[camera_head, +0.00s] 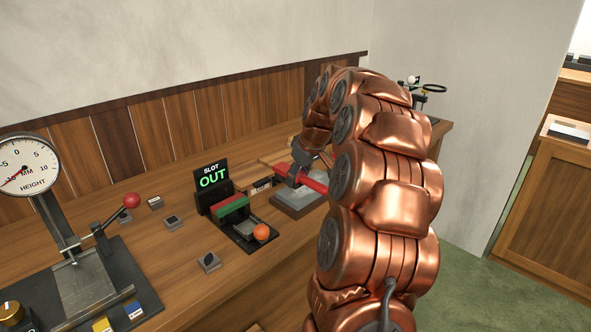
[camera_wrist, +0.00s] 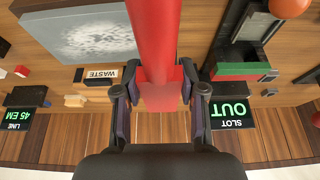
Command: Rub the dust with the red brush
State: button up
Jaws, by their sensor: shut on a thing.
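The red brush (camera_head: 314,184) is held in my gripper (camera_head: 300,174), which is over the back right part of the bench. In the wrist view my gripper (camera_wrist: 160,92) is shut on the red brush (camera_wrist: 153,40), whose long red body runs to the top edge of that view. The brush's far end is out of view there. A pale, speckled dust patch (camera_wrist: 92,36) lies on a grey slab (camera_head: 285,204) on the bench, beside the brush in the wrist view. My arm hides part of the slab in the head view. I cannot tell whether the brush touches the dust.
A SLOT OUT sign (camera_head: 212,178) stands left of the slab, with a green and red block (camera_head: 231,208) and an orange ball (camera_head: 261,232) near it. A WASTE label (camera_wrist: 102,73) is close to the slab. A height gauge (camera_head: 75,260) stands at the left.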

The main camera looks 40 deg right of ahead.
aim_at(297, 188)
jog(key=shift+f, duration=2)
jog(key=shift+d+f, duration=0.1)
jog(key=shift+f, duration=0.85)
jog(key=shift+d, duration=0.85)
jog(key=shift+c, duration=0.4)
jog(key=shift+w+d+r+p, duration=0.15)
jog(key=shift+d+p, duration=1.4)
jog(key=shift+d, duration=2.4)
jog(key=shift+w+d+f+p, duration=0.15)
jog(key=shift+d+p, duration=1.35)
jog(key=shift+d, duration=2.45)
jog(key=shift+r+p, duration=0.1)
jog(key=shift+p, duration=0.3)
